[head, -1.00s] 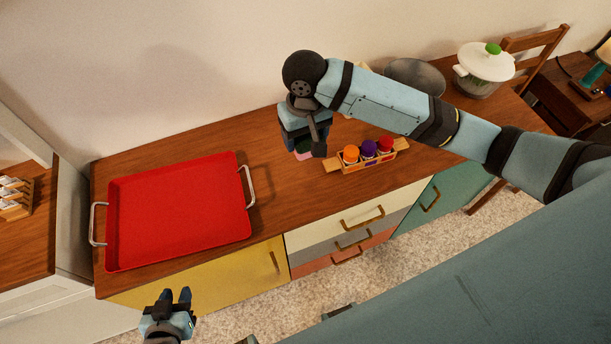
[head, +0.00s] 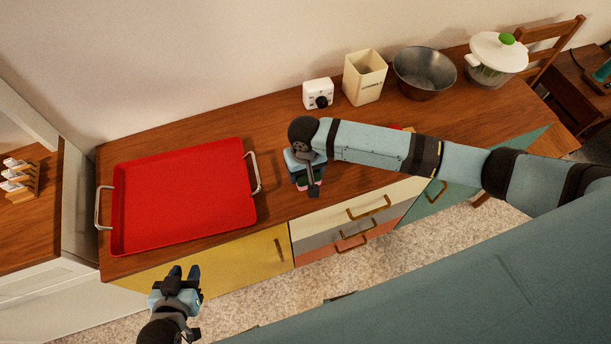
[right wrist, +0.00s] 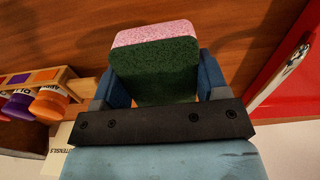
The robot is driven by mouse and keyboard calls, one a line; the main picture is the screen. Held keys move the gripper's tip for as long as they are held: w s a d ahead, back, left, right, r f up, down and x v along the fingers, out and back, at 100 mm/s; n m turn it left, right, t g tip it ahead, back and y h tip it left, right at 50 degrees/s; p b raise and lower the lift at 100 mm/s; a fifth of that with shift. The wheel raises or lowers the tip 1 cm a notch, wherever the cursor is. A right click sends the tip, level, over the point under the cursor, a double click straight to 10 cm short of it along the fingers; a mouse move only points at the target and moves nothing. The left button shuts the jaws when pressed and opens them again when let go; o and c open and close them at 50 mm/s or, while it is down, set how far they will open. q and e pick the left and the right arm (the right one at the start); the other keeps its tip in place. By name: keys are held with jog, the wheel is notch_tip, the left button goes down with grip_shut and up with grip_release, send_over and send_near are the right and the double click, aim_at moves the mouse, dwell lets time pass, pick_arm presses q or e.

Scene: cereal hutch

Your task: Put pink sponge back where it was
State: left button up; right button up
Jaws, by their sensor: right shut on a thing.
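The pink sponge (right wrist: 155,65) has a pink layer and a dark green layer. In the right wrist view it sits between the two blue fingers of my right gripper (right wrist: 155,88), which is shut on it. In the head view my right gripper (head: 307,188) points down over the wooden counter, right of the red tray; only a little of the sponge shows under it. Whether the sponge touches the counter I cannot tell. My left gripper (head: 184,272) is open and empty, low in front of the yellow cabinet door.
The red tray (head: 180,200) with metal handles covers the counter's left part. A white device (head: 318,94), cream canister (head: 364,78), metal bowl (head: 424,72) and white pot (head: 497,58) stand behind. A rack with coloured-lid jars (right wrist: 47,104) is mostly hidden by my right arm in the head view.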

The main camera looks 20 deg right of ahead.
aim_at(306, 178)
notch_tip(306, 178, down, 4)
jog(key=shift+r, duration=0.15)
jog(key=o, duration=1)
jog(key=shift+c, duration=0.2)
